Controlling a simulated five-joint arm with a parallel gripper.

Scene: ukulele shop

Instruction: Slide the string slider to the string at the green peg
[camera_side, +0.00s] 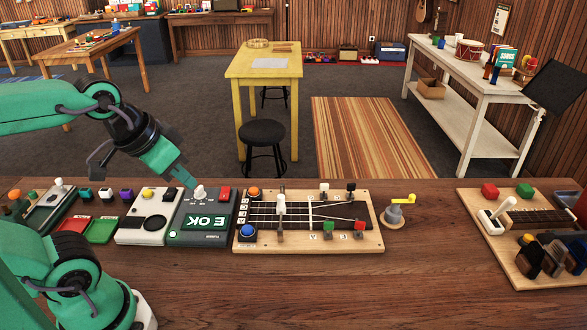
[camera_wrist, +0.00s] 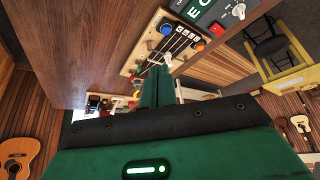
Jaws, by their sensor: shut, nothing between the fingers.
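The string board (camera_side: 378,240) is a pale wooden board with a dark fretboard and several strings, right of centre in the side view. A white upright knob, seemingly the string slider (camera_side: 281,204), stands toward the fretboard's left end; a white knob (camera_wrist: 168,60) shows beyond my fingers in the wrist view. The green peg (camera_side: 328,227) is on the front edge, left of the red peg (camera_side: 359,226). White (camera_side: 324,187) and black (camera_side: 350,187) pegs are on the back edge. My gripper (camera_side: 191,184) is shut and empty, left of the board, apart from the slider.
Below my fingertips stands a tuner box (camera_side: 205,219) reading "E OK", with a white knob (camera_side: 200,192) and red button (camera_side: 224,193). Orange (camera_side: 254,191) and blue (camera_side: 248,231) buttons sit at the board's left end. A yellow-armed grey device (camera_side: 394,214) stands right. The front table is clear.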

